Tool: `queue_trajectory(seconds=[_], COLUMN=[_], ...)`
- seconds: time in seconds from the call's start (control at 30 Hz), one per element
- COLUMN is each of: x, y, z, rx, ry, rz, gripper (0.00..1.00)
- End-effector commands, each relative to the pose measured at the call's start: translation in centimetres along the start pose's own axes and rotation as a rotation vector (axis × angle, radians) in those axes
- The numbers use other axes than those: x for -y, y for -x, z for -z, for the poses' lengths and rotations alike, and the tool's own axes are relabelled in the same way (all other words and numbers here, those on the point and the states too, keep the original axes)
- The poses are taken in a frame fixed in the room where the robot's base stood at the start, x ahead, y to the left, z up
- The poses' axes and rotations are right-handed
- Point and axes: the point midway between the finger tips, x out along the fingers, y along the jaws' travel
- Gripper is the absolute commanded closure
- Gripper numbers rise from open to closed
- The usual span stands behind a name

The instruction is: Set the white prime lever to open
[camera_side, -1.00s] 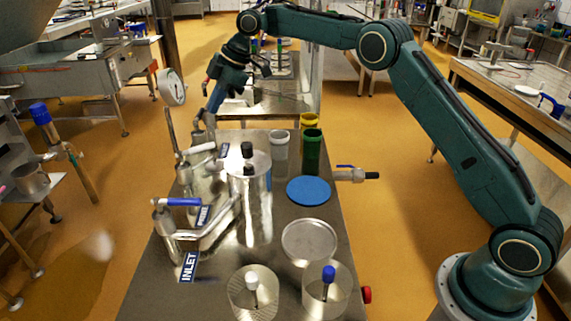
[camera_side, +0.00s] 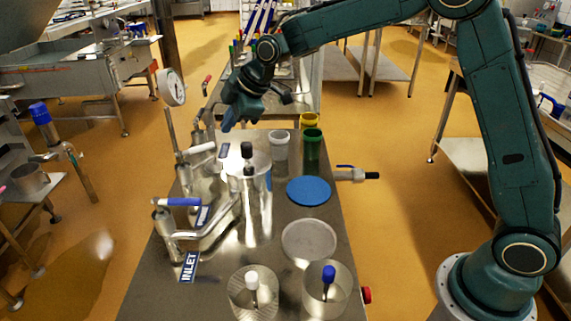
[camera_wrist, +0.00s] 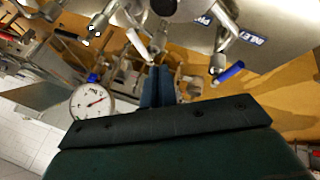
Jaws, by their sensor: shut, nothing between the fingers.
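The white prime lever (camera_side: 201,149) is on a metal valve at the left side of the steel table, its handle lying nearly level and pointing right and slightly up in the side view. It also shows in the wrist view (camera_wrist: 138,43), just left of the fingertips. The PRIME label (camera_side: 203,215) is partly hidden by pipework. My gripper (camera_side: 228,122) is shut and empty. It points down above and beyond the white lever, apart from it as far as I can tell. In the wrist view the closed fingers (camera_wrist: 158,75) sit below the lever's valve.
A blue-handled lever (camera_side: 180,201) stands nearer, by the INLET label (camera_side: 189,267). A pressure gauge (camera_side: 171,88) rises at the left. A steel cylinder with a black knob (camera_side: 246,150) stands right of the white lever. Cups and a blue disc (camera_side: 308,191) lie further right.

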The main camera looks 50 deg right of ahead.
Motion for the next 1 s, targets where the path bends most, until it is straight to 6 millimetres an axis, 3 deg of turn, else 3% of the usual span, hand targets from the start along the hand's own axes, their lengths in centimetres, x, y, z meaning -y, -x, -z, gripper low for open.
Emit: queue_trajectory(seconds=[0.47,1.0], x=[0.1,0.1], y=[-0.9,-7.5], z=[-0.1,-0.1], rx=[0.003,0.004], ry=[0.002,0.002], rz=[-0.002,-0.001], gripper=[1.00,1.00])
